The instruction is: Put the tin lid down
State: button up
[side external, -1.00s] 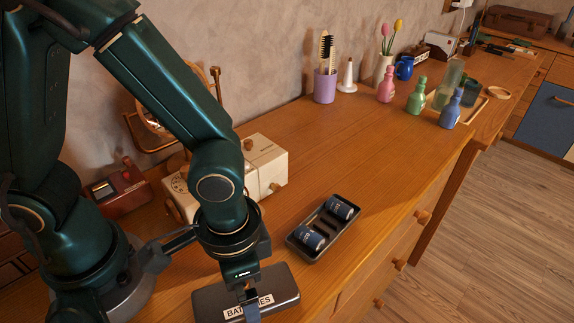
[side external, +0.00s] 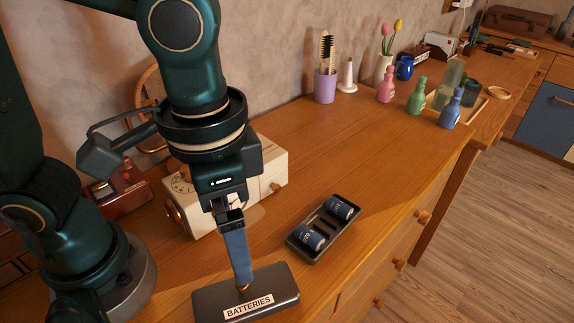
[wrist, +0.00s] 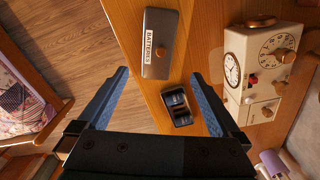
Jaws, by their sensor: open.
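The tin lid (side external: 272,293), dark grey with a BATTERIES label and a small round knob, lies flat on the wooden top near its front edge. It also shows in the wrist view (wrist: 168,22), knob facing up. My gripper (side external: 243,284) is above the lid, its blue fingers pointing down. In the wrist view the fingers (wrist: 160,75) are spread wide with nothing between them. The open tin (side external: 298,249) stands apart from the lid, to its upper right, with blue batteries (side external: 341,207) inside. It also shows in the wrist view (wrist: 165,91).
A cream box with dials (side external: 264,168) and a red device (side external: 122,192) stand behind, near the wall. A purple brush cup (side external: 325,87) and several coloured bottles (side external: 417,96) stand farther right. The middle of the top is clear.

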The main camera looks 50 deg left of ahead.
jog(key=w+a+r+n+t, duration=0.1)
jog(key=a+n+t, duration=0.3)
jog(key=a, duration=0.8)
jog(key=shift+r+t, duration=0.55)
jog(key=shift+t, duration=0.15)
